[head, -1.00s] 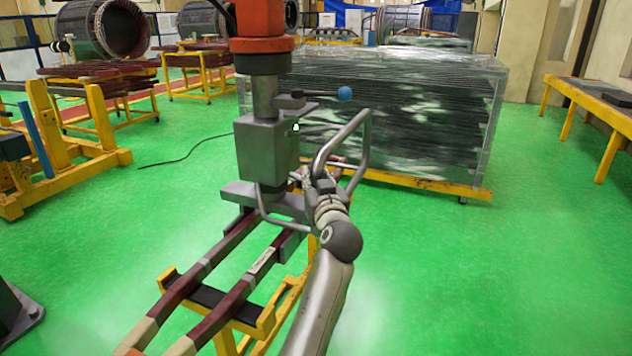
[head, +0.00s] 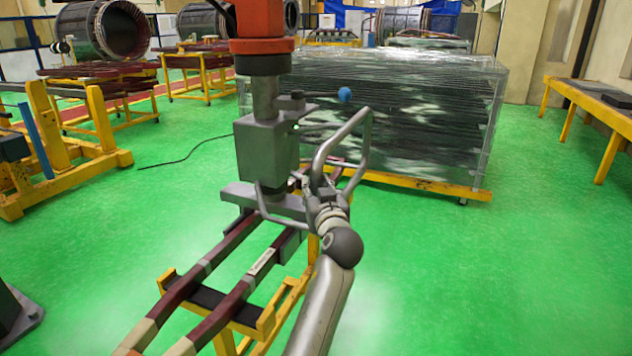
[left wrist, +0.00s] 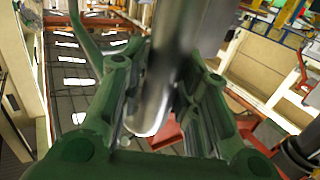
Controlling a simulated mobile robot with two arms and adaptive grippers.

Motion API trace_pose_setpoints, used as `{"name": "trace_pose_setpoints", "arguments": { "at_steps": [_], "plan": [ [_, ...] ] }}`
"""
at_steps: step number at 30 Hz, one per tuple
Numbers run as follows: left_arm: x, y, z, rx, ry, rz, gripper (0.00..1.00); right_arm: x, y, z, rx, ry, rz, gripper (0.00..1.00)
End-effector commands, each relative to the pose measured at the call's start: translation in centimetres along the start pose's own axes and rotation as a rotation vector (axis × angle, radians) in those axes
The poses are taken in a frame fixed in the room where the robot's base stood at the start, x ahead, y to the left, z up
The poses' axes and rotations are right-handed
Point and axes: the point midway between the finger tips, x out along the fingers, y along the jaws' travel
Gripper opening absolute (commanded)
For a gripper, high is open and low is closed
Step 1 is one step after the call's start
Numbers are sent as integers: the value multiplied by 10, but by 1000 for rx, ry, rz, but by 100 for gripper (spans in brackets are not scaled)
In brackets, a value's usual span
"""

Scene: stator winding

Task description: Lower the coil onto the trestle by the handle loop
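The coil (head: 237,292) shows as two long maroon bars with grey and cream bands, crossing the black pad of the yellow trestle (head: 262,322). I cannot tell whether they touch it. A grey lifting head (head: 265,148) under an orange hoist holds the coil's far part. Bent grey tube forms the handle loop (head: 361,150) on its right side. My left gripper (head: 325,200) is at the loop's lower part. In the left wrist view, the green-tinted fingers (left wrist: 158,105) stand close on both sides of a metal bar, seemingly the loop. My right gripper is out of view.
A wrapped stack on a yellow-based cart (head: 400,118) stands behind. A yellow bench (head: 590,105) is at the right and a yellow frame (head: 62,150) at the left. Green floor (head: 480,270) is clear to the right.

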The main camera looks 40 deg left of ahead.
Motion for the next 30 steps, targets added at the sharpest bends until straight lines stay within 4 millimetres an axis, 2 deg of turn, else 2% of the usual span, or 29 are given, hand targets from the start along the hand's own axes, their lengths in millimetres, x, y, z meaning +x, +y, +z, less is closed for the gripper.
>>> {"name": "trace_pose_setpoints", "arguments": {
  "at_steps": [1, 4, 14, 17, 25, 30],
  "plan": [
    [0, 0, 1, 2, 2, 1, 38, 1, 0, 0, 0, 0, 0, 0],
    [0, -1, -2, 3, 8, 0, 50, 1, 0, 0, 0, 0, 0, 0],
    [-2, -1, -6, 5, 16, -1, 50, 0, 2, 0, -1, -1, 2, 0],
    [-11, -1, -6, 4, 16, 1, 50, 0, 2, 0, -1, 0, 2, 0],
    [-56, -1, -4, 2, 13, 0, 50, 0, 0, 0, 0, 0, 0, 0],
    [-73, -1, -4, 4, 14, 0, 50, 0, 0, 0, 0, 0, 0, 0]
  ]
}}
